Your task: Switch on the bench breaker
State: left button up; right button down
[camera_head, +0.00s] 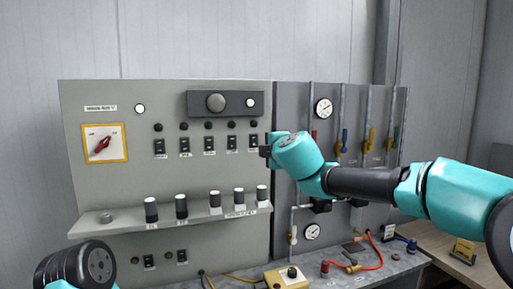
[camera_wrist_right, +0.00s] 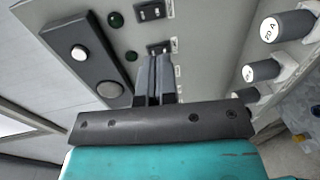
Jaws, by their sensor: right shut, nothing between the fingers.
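A row of small black rocker switches (camera_head: 209,143) sits on the grey control panel (camera_head: 100,185), each under a dark lamp. Their labels are too small to read, so I cannot tell which is the bench breaker. A red rotary switch (camera_head: 102,145) on a yellow-edged plate is at the panel's left. My right gripper (camera_head: 265,151) is shut and empty at the row's right end. In the right wrist view its fingertips (camera_wrist_right: 158,62) are close to one rocker switch (camera_wrist_right: 158,47); contact is unclear. Another rocker (camera_wrist_right: 150,11) lies beyond. My left gripper is out of view.
A shelf of fuse holders (camera_head: 181,207) juts out below the switches. A dark plate with a round button (camera_head: 215,102) is above. Pipes, a gauge (camera_head: 323,108) and coloured valves stand right. A yellow box (camera_head: 287,277) and red cable (camera_head: 373,252) lie on the bench.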

aim_at(254, 146)
jog(key=x, duration=1.2)
jog(key=shift+w+a, duration=0.1)
jog(key=shift+w, duration=0.1)
jog(key=shift+f, duration=0.1)
